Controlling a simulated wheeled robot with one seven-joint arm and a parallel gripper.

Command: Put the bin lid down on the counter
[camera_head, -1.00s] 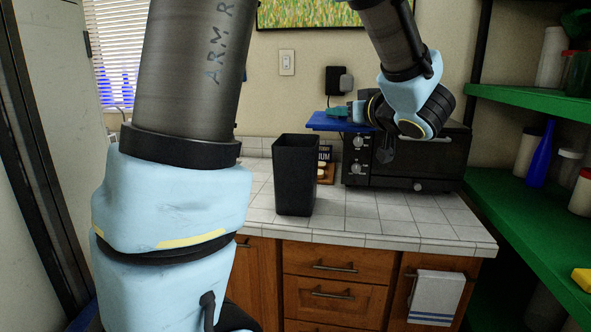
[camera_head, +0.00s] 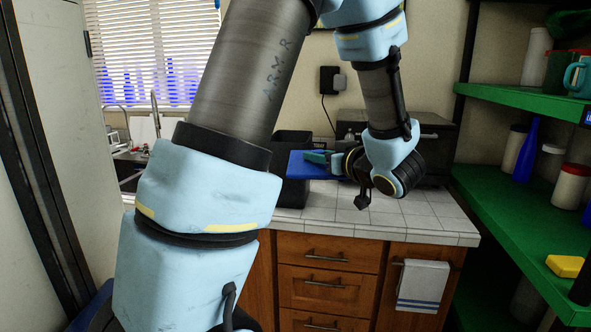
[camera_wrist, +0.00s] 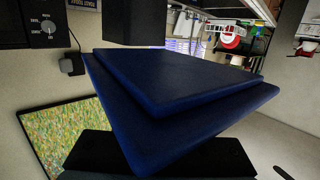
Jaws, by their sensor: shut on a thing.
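The bin lid is a flat blue slab (camera_head: 309,165) held out level to the left of my gripper (camera_head: 338,160) in the head view. My gripper is shut on its right edge. The lid is above the white tiled counter (camera_head: 400,212), and overlaps the black bin (camera_head: 291,190) in the picture; I cannot tell the gap between them. In the wrist view the stepped lid (camera_wrist: 175,95) fills the middle, and the dark bin (camera_wrist: 137,22) shows beyond it. My arm hides part of the counter and the bin's surroundings.
A black toaster oven (camera_head: 428,150) stands at the back of the counter, behind my gripper. Green shelves (camera_head: 520,215) with bottles and jars rise on the right. A sink (camera_head: 130,160) lies at the left. The counter's front right part is bare.

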